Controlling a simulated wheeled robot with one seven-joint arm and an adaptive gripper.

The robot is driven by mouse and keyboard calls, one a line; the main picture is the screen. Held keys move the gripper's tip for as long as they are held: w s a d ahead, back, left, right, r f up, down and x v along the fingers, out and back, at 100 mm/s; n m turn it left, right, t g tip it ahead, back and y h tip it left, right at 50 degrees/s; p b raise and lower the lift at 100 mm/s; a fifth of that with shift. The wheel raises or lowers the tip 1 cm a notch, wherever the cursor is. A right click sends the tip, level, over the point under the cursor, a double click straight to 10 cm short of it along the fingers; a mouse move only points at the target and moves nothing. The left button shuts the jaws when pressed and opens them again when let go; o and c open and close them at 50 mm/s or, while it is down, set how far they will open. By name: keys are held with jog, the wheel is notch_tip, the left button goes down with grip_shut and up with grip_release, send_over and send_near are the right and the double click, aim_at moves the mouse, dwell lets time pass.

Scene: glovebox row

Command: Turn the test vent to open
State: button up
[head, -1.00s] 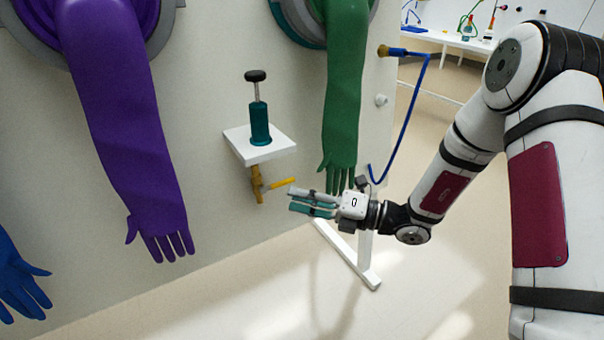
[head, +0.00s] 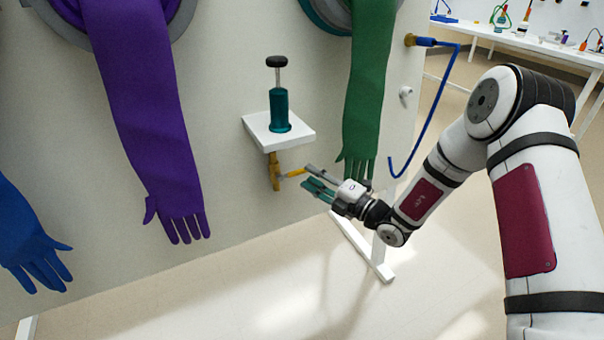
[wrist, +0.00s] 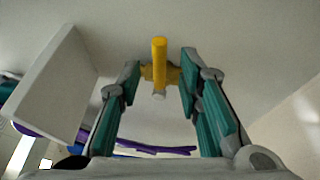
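The test vent is a brass valve (head: 274,173) on the pale panel, below a small white shelf. Its yellow handle (head: 293,173) sticks out to the right in the head view. In the wrist view the yellow handle (wrist: 159,62) stands between and beyond the fingertips, with the brass body partly hidden behind it. My gripper (head: 309,178) is just right of the handle's end in the head view. My gripper also shows in the wrist view (wrist: 160,78), its teal-padded fingers apart with a gap on both sides of the handle. I cannot tell whether the handle's tip is between the fingers.
The white shelf (head: 268,137) with a teal hand pump (head: 279,110) is just above the valve. A green glove (head: 365,90) hangs close above my gripper, and a purple glove (head: 145,110) hangs to the left. A blue hose (head: 428,110) hangs at the right.

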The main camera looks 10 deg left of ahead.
aim_at(304, 172)
jog(key=shift+b+x, duration=0.35)
jog(key=shift+x, duration=1.8)
grip_shut()
